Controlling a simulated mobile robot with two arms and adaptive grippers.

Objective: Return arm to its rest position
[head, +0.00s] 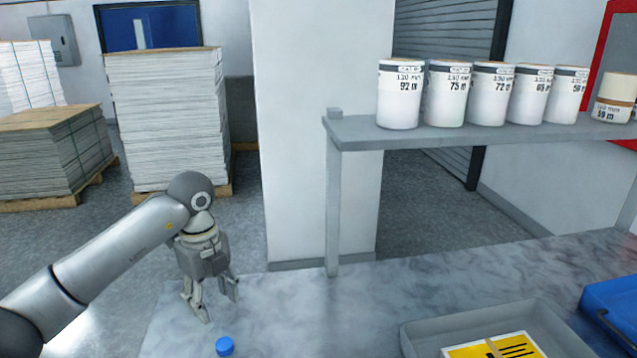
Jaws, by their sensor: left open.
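My left arm (105,262) reaches in from the left side of the head view. Its gripper (216,302) points down over the left end of the grey marbled table (300,310). The jaws are open with nothing between them. A small blue round cap (224,346) lies on the table just below and in front of the fingertips, apart from them. My right gripper is not in the picture.
A shelf (460,137) above the table bears several white rolls (400,100) with printed labels. A grey tray (420,335) with a yellow item (470,351) and a blue bin (610,300) are at right. Stacked sheets (165,120) stand behind. The table's middle is clear.

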